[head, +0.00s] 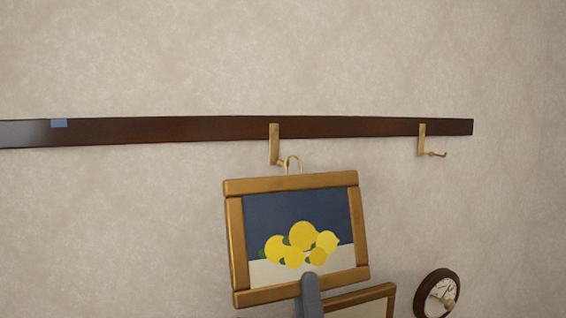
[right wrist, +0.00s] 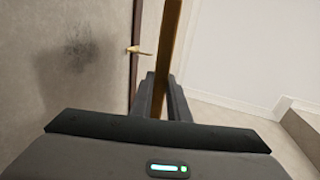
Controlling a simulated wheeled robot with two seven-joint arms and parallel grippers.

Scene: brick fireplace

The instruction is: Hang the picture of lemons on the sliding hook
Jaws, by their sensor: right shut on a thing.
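The picture of lemons (head: 300,205) has a brown wooden frame and a thin wire loop (head: 293,160) on top. It is held in front of the wall, tilted slightly. My right gripper (head: 310,284) is shut on the frame's lower edge; the frame shows edge-on between its fingers in the right wrist view (right wrist: 168,65). A brass hook (head: 274,144) hangs from the dark rail (head: 180,130), its tip close beside the loop. I cannot tell whether they touch. A second brass hook (head: 422,139) hangs near the rail's right end. My left gripper is out of view.
Another wooden-framed picture (head: 372,298) is partly hidden at the lower edge. A small blue mark (head: 59,123) sits on the rail's left part. The wall left of the picture is clear.

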